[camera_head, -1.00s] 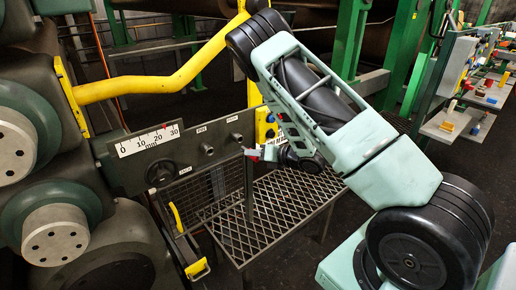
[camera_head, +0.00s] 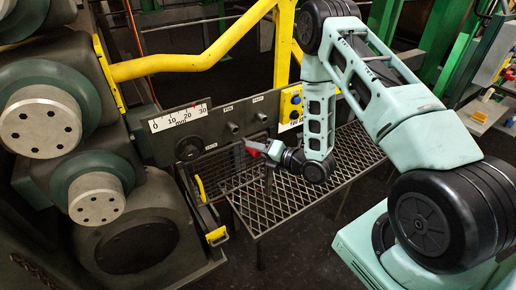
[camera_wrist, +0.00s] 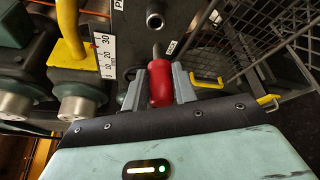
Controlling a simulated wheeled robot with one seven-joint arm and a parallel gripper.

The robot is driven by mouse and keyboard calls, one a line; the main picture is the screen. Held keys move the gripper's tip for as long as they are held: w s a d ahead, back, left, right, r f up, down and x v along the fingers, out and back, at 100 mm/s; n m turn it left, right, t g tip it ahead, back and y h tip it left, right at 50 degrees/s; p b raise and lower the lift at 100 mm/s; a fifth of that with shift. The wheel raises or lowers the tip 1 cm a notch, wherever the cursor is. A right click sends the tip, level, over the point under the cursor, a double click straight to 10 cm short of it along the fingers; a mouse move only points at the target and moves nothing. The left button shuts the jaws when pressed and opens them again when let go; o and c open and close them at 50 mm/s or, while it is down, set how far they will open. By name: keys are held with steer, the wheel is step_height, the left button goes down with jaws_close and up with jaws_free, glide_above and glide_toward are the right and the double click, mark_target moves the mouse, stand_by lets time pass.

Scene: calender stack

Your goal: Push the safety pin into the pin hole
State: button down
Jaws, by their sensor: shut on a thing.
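The safety pin (camera_wrist: 160,84) has a red handle and a thin grey shank. My gripper (camera_wrist: 160,82) is shut on the red handle, and the shank points away toward the panel. In the head view my gripper (camera_head: 264,152) holds the pin (camera_head: 255,148) in front of the dark panel (camera_head: 215,118), below two short round bosses. The left boss (camera_head: 233,128) and the right boss (camera_head: 262,116) each have a small label above. In the wrist view a boss (camera_wrist: 154,20) lies just beyond the shank tip. The pin appears outside it; the exact gap is unclear.
A white scale (camera_head: 180,117) and a dark round knob (camera_head: 188,148) are on the panel's left. A yellow plate with a blue button (camera_head: 295,100) is right of the bosses. A mesh platform (camera_head: 290,195) lies below my gripper. Large rollers (camera_head: 40,120) stand at left.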

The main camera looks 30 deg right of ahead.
steer(key=shift+w+b, duration=0.1)
steer(key=shift+b, duration=0.3)
steer(key=shift+w+b, duration=0.6)
steer(key=shift+w, duration=1.35)
steer(key=c, duration=1.8)
jaws_free()
jaws_close()
steer(key=shift+b, duration=0.35)
